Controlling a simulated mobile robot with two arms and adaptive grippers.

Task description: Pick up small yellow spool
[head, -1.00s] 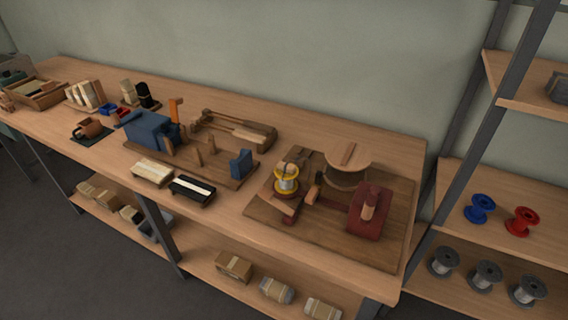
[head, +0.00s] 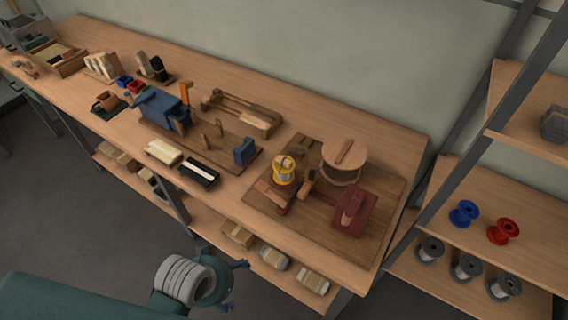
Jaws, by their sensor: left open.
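The small yellow spool (head: 284,171), wound with pale wire, sits on the winding fixture's wooden board (head: 317,208) at the right end of the bench. It stands beside a wooden handle and left of a large round wooden drum. My left gripper (head: 238,284) is open and empty at the bottom of the head view, in front of the bench and well short of the spool. My right gripper is not in the picture.
A large wooden drum (head: 344,157) and a dark red block (head: 351,211) crowd the spool's right. A blue clamp fixture (head: 160,110) stands to the left. Shelves at right hold a blue spool (head: 464,213), a red spool (head: 503,231) and grey spools.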

